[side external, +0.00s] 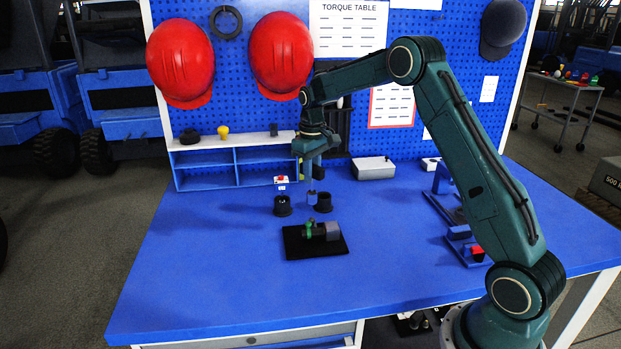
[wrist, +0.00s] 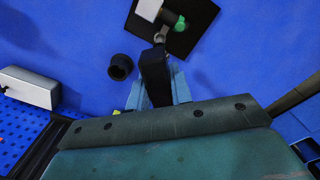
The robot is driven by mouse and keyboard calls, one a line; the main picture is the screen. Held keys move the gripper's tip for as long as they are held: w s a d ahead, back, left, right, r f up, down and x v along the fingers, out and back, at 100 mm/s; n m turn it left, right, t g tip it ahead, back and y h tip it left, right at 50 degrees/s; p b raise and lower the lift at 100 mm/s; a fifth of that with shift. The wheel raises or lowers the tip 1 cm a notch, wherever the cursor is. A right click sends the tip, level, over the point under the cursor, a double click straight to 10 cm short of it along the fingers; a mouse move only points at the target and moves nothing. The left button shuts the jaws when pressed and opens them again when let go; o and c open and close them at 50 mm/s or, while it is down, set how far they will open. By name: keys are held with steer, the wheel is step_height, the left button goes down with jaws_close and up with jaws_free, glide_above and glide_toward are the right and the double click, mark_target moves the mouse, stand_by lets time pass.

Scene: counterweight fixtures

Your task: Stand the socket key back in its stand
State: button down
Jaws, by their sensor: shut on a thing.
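My gripper (side external: 314,160) points down over the middle of the bench. In the wrist view its pale blue fingers (wrist: 162,92) are shut on the black handle of the socket key (wrist: 155,72). The key's shaft and grey-blue end (side external: 312,198) hang down in the side view, apparently above the bench. A round black cup (side external: 324,203), likely the stand, is just right of and behind the key's end. Its dark opening looks empty in the wrist view (wrist: 120,67). Part of the key is hidden by the fingers.
A black mat (side external: 298,247) bears a grey and green fitting (side external: 322,231) in front. A blue shelf (side external: 205,175) and white box (side external: 374,168) stand behind. Bench left is clear.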

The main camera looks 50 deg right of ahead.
steer(key=shift+d, duration=0.1)
steer(key=shift+w+d+m, duration=0.3)
steer(key=shift+w+d, duration=0.05)
steer(key=shift+d, duration=0.1)
steer(key=w+d+f+m, duration=0.1)
steer(key=d+m, duration=0.2)
steer(key=d, duration=0.2)
steer(key=w+d+f+m, duration=0.2)
steer(key=d+m, duration=0.2)
steer(key=d, duration=0.2)
steer(key=shift+w+d+f+m, duration=0.2)
steer(key=shift+w+d+m, duration=0.05)
steer(key=shift+w+m, duration=0.05)
steer(key=shift+f, duration=0.1)
steer(key=shift+f, duration=2.55)
steer(key=shift+f, duration=0.6)
